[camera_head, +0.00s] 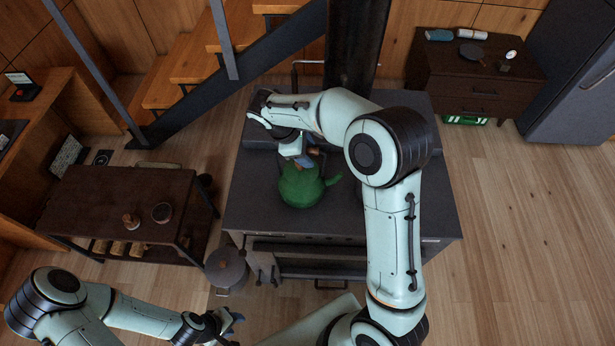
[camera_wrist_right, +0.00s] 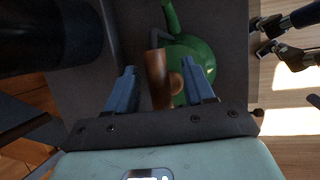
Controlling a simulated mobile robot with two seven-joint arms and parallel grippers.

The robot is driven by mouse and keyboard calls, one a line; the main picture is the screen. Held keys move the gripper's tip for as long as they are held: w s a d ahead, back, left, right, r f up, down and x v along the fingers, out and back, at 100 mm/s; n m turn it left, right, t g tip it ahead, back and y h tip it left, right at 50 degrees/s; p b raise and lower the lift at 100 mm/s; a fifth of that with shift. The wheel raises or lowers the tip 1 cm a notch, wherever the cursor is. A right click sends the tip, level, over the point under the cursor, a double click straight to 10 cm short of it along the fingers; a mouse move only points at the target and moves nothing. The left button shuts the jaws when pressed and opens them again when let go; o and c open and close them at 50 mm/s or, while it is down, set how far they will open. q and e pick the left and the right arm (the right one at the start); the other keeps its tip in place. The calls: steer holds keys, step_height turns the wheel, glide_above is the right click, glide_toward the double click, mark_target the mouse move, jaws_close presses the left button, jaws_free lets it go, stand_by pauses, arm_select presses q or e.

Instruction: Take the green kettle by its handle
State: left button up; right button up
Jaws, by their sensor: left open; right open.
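The green kettle (camera_head: 301,188) stands on the dark stove top (camera_head: 250,205), its spout pointing right in the head view. It also shows in the right wrist view (camera_wrist_right: 195,52), with its brown wooden handle (camera_wrist_right: 155,72). My right gripper (camera_head: 301,162) is over the kettle, partly hidden by its own arm. In the right wrist view its blue fingers (camera_wrist_right: 163,78) are open, one on each side of the handle, with gaps visible. Whether the handle is deep between them, I cannot tell. My left gripper (camera_head: 234,322) is open and empty, low in front of the stove, away from the kettle.
A black column (camera_head: 354,45) rises behind the stove. A pot (camera_head: 225,268) stands at the stove's front left. A low dark table (camera_head: 100,195) with small items is to the left, a dark cabinet (camera_head: 480,85) at the back right. The floor at right is clear.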

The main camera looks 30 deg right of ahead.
steer(key=shift+x, duration=1)
steer(key=shift+c, duration=0.3)
jaws_close()
steer(key=shift+w+r, duration=0.1)
